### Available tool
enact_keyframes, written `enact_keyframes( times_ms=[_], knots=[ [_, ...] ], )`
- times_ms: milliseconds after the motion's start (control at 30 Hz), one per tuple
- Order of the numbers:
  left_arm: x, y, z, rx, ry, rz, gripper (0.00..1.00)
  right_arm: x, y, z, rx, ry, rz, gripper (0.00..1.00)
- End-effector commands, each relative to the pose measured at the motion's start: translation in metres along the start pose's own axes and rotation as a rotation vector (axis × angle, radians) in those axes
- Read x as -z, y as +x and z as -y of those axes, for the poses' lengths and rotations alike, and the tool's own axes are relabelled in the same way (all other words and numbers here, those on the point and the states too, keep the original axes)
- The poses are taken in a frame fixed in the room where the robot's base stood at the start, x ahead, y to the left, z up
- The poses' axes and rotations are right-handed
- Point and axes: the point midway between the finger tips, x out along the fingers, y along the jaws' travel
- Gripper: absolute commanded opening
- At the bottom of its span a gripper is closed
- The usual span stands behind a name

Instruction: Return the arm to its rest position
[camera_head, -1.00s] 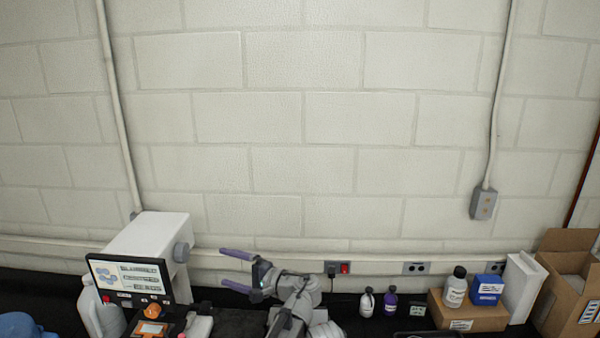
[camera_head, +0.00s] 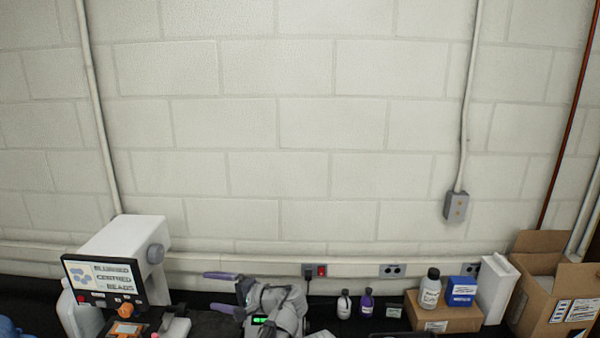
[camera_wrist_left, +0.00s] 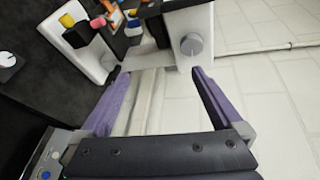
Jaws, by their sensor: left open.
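My left gripper (camera_head: 213,291) is low in the head view, just right of the white machine. Its purple fingers point left and are spread apart with nothing between them. In the left wrist view the two purple fingers (camera_wrist_left: 160,82) frame bare wall and part of the white machine (camera_wrist_left: 190,30) beyond them. My left arm, grey, folds in behind the gripper at the bottom of the head view. My right gripper does not show.
The white machine with a screen (camera_head: 103,276) stands left of the gripper. Two small bottles (camera_head: 355,304), a cardboard box (camera_head: 445,318) bearing a bottle and a blue box (camera_head: 462,291), and an open carton (camera_head: 545,300) stand to the right.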

Motion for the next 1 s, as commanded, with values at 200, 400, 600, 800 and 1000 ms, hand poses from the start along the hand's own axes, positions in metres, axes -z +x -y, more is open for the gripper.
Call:
enact_keyframes(
  times_ms=[200,400,600,800,1000],
  knots=[
    [-0.021,0.014,-0.036,-0.170,-0.048,0.012,1.00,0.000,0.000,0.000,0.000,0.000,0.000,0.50],
    [-0.046,0.022,-0.086,-0.414,-0.126,0.031,1.00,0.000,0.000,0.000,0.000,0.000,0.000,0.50],
    [-0.077,0.007,-0.152,-0.787,-0.265,0.064,1.00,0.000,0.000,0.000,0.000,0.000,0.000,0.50],
    [-0.090,-0.024,-0.188,-1.081,-0.387,0.087,1.00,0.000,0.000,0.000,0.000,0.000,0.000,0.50],
    [-0.098,-0.055,-0.204,-1.307,-0.486,0.101,1.00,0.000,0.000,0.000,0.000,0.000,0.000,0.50]
  ],
)
